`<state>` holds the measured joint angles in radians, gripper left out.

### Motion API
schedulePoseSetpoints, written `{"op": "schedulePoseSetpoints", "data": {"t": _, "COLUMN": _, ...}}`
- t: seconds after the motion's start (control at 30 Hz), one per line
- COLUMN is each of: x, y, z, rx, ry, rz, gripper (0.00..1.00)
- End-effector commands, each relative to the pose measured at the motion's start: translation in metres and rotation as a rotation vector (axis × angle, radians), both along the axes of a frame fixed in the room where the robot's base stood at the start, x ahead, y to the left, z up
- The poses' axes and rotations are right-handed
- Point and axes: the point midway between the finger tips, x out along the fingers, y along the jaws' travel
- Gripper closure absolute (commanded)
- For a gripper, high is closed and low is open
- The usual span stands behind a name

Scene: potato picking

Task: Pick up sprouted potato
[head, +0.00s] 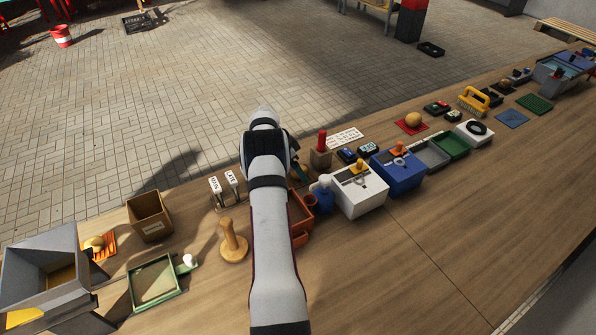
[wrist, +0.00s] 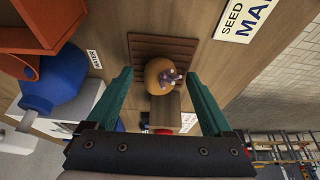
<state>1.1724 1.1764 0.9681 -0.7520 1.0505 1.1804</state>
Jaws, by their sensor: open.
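The sprouted potato (wrist: 153,68) is round and yellow-brown with a purplish sprout cluster on its right side. It rests on a brown slatted mat (wrist: 145,45) in the wrist view. My gripper (wrist: 159,74) is open and empty, its two green fingers apart, one to each side of the potato in that picture. I cannot tell how much height lies between the fingertips and the potato. In the head view a finger of my gripper (head: 300,171) shows just right of my arm, which hides the sprouted potato.
A wooden block (head: 320,159) with a red handle stands close by. An orange crate (head: 304,232), blue bottle (head: 323,195) and white box (head: 362,199) are near my arm. Other potatoes lie on an orange mat (head: 110,243) and a red mat (head: 400,125). The table's front right is clear.

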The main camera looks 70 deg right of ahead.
Motion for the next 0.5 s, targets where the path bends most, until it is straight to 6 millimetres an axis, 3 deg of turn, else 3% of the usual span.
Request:
{"op": "schedulePoseSetpoints", "data": {"t": 0.07, "x": 0.0001, "y": 0.0001, "z": 0.0001, "rx": 0.0, "ry": 0.0, "rz": 0.0, "gripper": 0.16}}
{"op": "schedulePoseSetpoints", "data": {"t": 0.5, "x": 0.0004, "y": 0.0002, "z": 0.0005, "rx": 0.0, "ry": 0.0, "rz": 0.0, "gripper": 0.96}}
